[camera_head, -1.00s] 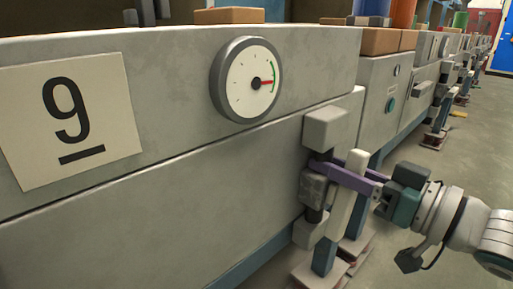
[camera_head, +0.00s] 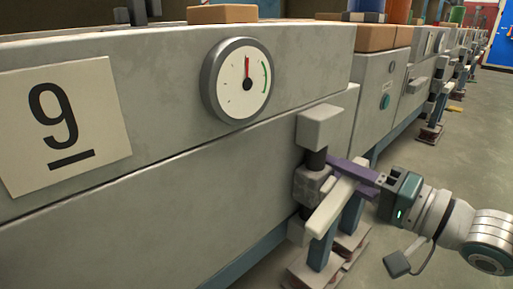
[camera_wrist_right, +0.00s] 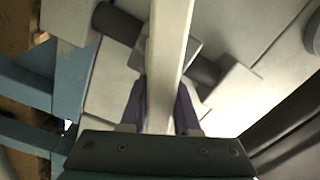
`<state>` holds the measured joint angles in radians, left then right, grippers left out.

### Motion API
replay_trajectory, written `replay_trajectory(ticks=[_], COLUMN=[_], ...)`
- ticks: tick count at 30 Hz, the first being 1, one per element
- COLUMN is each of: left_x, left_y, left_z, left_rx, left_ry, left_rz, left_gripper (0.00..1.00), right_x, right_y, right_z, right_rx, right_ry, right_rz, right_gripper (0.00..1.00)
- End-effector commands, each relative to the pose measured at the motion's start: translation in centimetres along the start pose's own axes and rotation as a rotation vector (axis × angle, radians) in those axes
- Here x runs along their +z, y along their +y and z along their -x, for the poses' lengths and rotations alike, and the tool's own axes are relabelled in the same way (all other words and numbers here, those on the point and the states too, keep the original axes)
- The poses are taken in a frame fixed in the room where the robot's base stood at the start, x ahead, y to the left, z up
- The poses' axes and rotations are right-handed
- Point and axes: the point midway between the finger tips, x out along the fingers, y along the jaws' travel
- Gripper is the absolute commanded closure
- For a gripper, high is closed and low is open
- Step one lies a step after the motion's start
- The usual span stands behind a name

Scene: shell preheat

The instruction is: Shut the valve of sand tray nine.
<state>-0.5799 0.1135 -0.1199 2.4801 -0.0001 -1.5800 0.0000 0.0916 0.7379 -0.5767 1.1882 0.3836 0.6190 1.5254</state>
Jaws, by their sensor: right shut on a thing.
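Sand tray nine is the grey metal tray (camera_head: 170,180), marked by a white card with an underlined 9 (camera_head: 65,125). Its round gauge (camera_head: 238,80) has a red needle pointing nearly straight up, left of the green arc. The valve (camera_head: 312,187) sits on a vertical dark pipe at the tray's right end. Its pale lever (camera_head: 330,210) slants down toward the lower left. My right gripper (camera_head: 348,172), with purple fingers, is shut on the lever; the lever also runs up between the fingers in the right wrist view (camera_wrist_right: 168,60). My left gripper is not in view.
More grey trays (camera_head: 380,95) stand in a row toward the back right, with tan blocks (camera_head: 385,37) on top. Blue legs with stacked footings (camera_head: 345,245) stand below the valve. The floor (camera_head: 420,160) to the right is mostly open.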

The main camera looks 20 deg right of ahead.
Motion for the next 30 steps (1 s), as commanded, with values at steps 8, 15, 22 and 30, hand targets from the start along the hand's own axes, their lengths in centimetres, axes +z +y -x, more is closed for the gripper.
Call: replay_trajectory(ticks=[8,15,22,30], left_x=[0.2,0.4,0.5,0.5], left_y=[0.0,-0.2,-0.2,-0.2], left_z=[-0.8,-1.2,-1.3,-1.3], left_rx=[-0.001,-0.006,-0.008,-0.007], left_ry=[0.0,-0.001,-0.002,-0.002], left_rz=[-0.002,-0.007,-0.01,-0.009], left_gripper=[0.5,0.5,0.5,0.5], right_x=[0.4,0.6,0.7,0.8], right_y=[0.8,1.1,1.2,1.2], right_z=[0.0,0.0,0.0,0.0], right_rx=[0.0,0.0,0.0,0.0], right_ry=[0.0,0.0,0.0,0.0], right_rz=[-0.222,-0.35,-0.409,-0.425], right_gripper=[1.0,1.0,1.0,1.0])
